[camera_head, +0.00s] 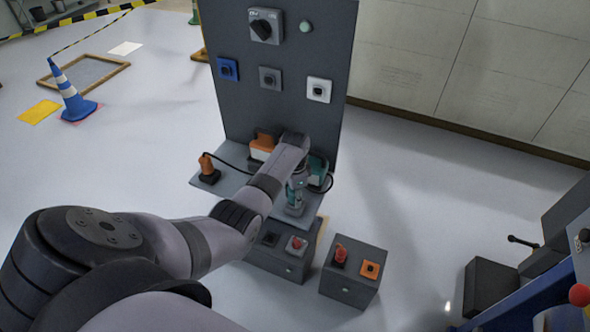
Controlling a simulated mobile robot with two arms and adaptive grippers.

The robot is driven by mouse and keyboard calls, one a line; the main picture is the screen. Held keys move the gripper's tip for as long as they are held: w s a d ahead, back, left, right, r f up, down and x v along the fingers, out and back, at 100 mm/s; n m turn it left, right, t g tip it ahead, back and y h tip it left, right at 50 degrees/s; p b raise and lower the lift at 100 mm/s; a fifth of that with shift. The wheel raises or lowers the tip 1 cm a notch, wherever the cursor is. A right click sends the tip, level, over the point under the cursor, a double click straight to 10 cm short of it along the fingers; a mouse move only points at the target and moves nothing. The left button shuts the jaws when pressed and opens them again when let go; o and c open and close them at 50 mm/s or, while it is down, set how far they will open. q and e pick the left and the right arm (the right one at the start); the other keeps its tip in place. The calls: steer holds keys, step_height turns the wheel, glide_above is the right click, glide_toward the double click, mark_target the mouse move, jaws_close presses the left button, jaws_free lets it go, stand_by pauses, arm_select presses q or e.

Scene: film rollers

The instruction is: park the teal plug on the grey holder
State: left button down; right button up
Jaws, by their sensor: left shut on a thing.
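My left arm reaches in from the lower left. Its gripper (297,184) points down over the right part of the grey shelf below the upright panel. It is shut on the teal plug (293,194), which shows only as a small teal patch. A small grey piece right under the plug on the shelf looks like the grey holder (295,209). I cannot tell whether the plug touches it or sits in it. A dark cable loops at the right, by a teal and white housing (318,167). My right gripper is out of view.
An orange plug (207,166) stands at the shelf's left. The panel (290,105) carries a rotary switch (265,26) and blue, grey and white sockets. Two low grey boxes with sockets and red pieces stand in front. Floor is open right of them; a blue frame is lower right.

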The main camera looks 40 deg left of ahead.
arm_select(q)
steer(key=shift+p, duration=0.6)
stand_by(1.2)
steer(key=shift+f+b, duration=0.4)
steer(key=shift+f, duration=0.05)
steer(key=shift+s+f, duration=0.15)
steer(key=shift+f, duration=0.05)
